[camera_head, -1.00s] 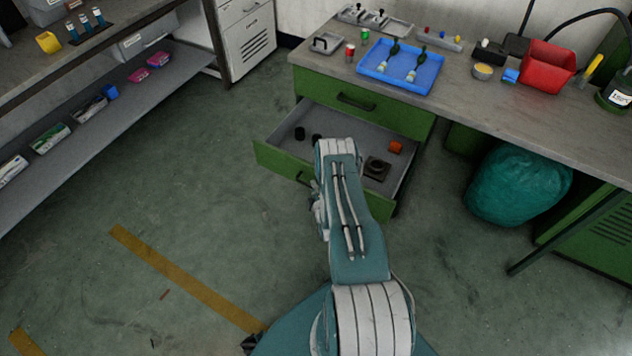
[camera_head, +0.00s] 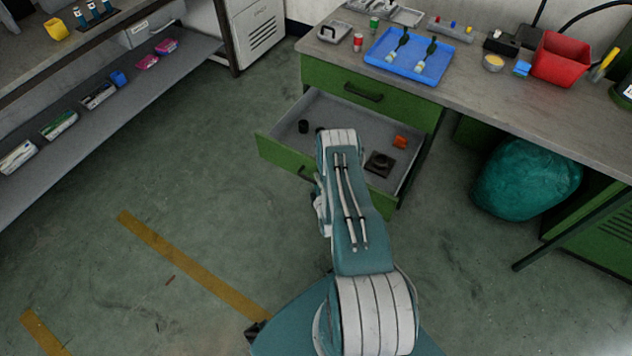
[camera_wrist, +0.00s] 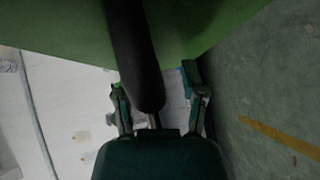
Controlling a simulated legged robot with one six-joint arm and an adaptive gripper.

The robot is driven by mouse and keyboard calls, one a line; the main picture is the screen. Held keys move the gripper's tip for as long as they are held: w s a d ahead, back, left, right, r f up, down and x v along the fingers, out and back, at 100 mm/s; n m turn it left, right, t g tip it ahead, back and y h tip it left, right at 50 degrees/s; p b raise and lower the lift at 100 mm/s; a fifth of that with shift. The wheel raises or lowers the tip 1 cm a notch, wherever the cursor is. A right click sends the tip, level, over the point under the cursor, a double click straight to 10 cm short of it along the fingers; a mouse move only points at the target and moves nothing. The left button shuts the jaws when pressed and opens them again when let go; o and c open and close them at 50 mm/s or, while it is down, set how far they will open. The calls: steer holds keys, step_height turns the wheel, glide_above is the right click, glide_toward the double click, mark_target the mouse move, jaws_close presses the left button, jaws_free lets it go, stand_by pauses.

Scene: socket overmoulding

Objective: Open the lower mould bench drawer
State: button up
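The lower mould bench drawer (camera_head: 275,150) stands pulled well out below the closed upper drawer (camera_head: 335,78) in the head view. Its green front (camera_wrist: 215,22) fills the top of the wrist view. The drawer's dark bar handle (camera_wrist: 132,50) runs between the fingers of my gripper (camera_wrist: 158,98). The fingers stand apart, with a visible gap between the handle and the right finger. In the head view my arm covers part of the drawer front and most of the gripper.
Inside the drawer are a black cylinder (camera_head: 303,127), an orange piece (camera_head: 400,142) and a dark square block (camera_head: 379,163). A teal bag (camera_head: 527,178) sits under the bench (camera_head: 480,88) at right. Open floor (camera_head: 215,200) lies left of the drawer, before a shelf (camera_head: 100,120).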

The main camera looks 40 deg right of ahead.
steer(key=v, duration=1.2)
steer(key=shift+w, duration=0.1)
